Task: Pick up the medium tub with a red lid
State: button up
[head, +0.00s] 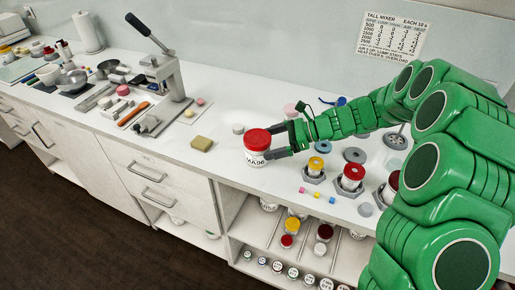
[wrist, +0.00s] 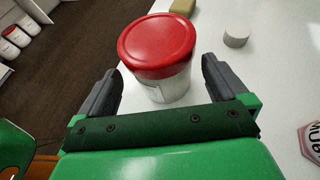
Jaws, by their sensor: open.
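The tub with a red lid (head: 257,146) stands upright on the white counter near its front edge, with a white body and a printed label. In the wrist view the tub (wrist: 158,50) sits ahead of and between the fingers. My gripper (head: 281,139) is open, coming from the right at the tub's height. In the wrist view my gripper (wrist: 160,85) has a dark finger on each side of the tub, with a gap at the left and right. The near side of the tub's base is partly hidden by my gripper's palm.
A yellow sponge (head: 201,143) and a grey disc (head: 238,129) lie left of the tub. A yellow-lidded jar (head: 316,165) and a red-lidded jar (head: 351,175) stand in hexagonal holders to the right. A lever press (head: 168,75) is farther left. Open shelves (head: 250,232) with jars lie below the counter.

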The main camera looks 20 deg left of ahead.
aim_at(257, 145)
jog(key=shift+x, duration=2.5)
jog(key=shift+r, duration=0.15)
jog(key=c, duration=0.9)
